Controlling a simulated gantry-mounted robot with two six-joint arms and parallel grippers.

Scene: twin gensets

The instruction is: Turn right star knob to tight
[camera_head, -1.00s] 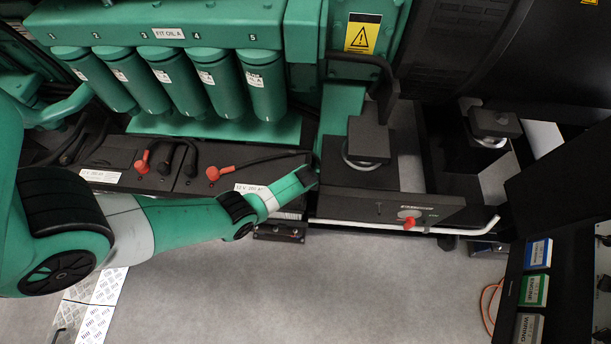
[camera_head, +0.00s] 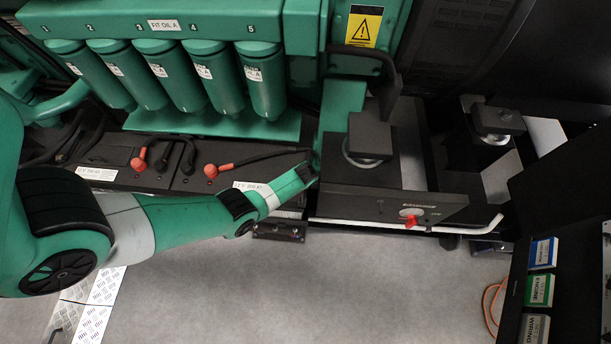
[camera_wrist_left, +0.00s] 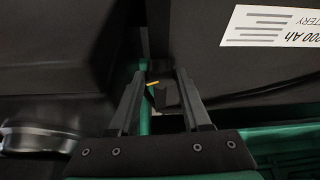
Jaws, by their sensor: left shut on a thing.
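My left gripper (camera_head: 312,172) reaches in from the left, between the battery and the dark mount box. In the left wrist view, its two fingers (camera_wrist_left: 160,78) close around a small dark knob (camera_wrist_left: 166,96). A short yellow mark (camera_wrist_left: 152,84) shows at the knob. Its star shape is hard to make out. In the head view the knob is hidden behind the gripper and the box edge, and no tight marking is readable. My right gripper is in neither view.
The battery (camera_head: 215,176) with red terminal caps lies left of the gripper. The dark box (camera_head: 385,203) with a red switch (camera_head: 411,221) stands close on the right. Green filters (camera_head: 262,85) hang above. The grey floor (camera_head: 290,295) in front is clear.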

